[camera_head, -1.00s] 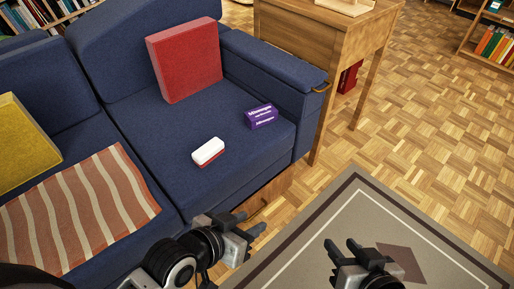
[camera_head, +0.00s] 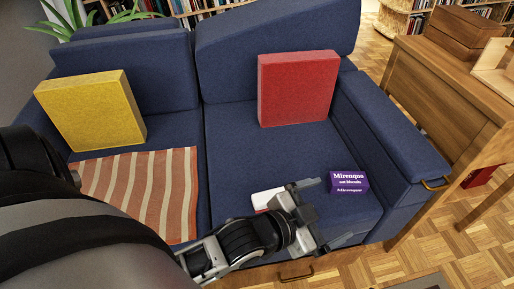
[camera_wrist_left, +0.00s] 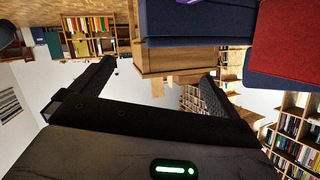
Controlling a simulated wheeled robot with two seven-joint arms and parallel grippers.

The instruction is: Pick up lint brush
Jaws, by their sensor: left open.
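The lint brush, a small white block with a red underside (camera_head: 266,197), lies on the blue sofa's right seat in the head view. My left gripper (camera_head: 328,211) is open and empty, its two fingers spread towards the right. It hides part of the brush's right side and front. Whether it touches the brush or hovers above cannot be told. In the left wrist view the dark fingers stand wide apart, and I cannot make out the brush there. My right gripper is out of view.
A purple box (camera_head: 348,182) lies right of the brush, close to my left fingers. A red cushion (camera_head: 296,88) leans on the backrest; a yellow cushion (camera_head: 90,110) and a striped cloth (camera_head: 136,190) are at left. A wooden desk (camera_head: 450,90) stands right of the sofa.

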